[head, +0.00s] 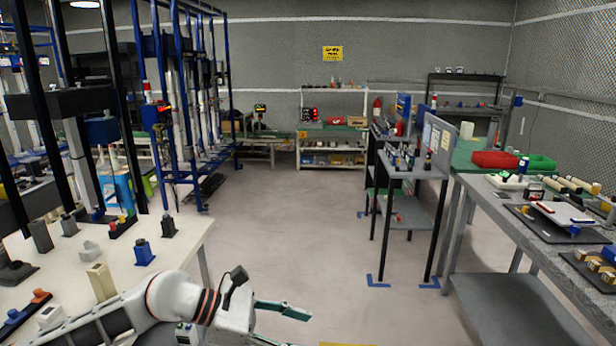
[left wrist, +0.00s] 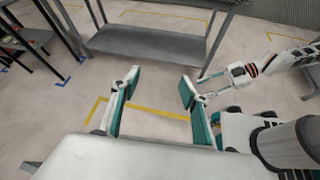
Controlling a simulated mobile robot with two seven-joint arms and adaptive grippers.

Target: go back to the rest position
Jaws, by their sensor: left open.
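My left gripper (head: 298,328) is at the bottom of the head view, off the right side of the left table, over the floor. Its green-padded fingers are apart. In the left wrist view the left gripper (left wrist: 160,87) is open, with only floor between its fingers. My right arm (left wrist: 272,64) shows at the right of the left wrist view, white with red bands. Its gripper end (left wrist: 212,78) is small and partly behind a left finger, so its opening is unclear. The right arm is not in the head view.
The white table (head: 190,232) at left holds several small blocks and fixtures. A grey workbench (head: 520,250) with trays and parts stands at right. A grey shelf stand (head: 412,172) is in the middle right. The floor (head: 280,230) between them is clear.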

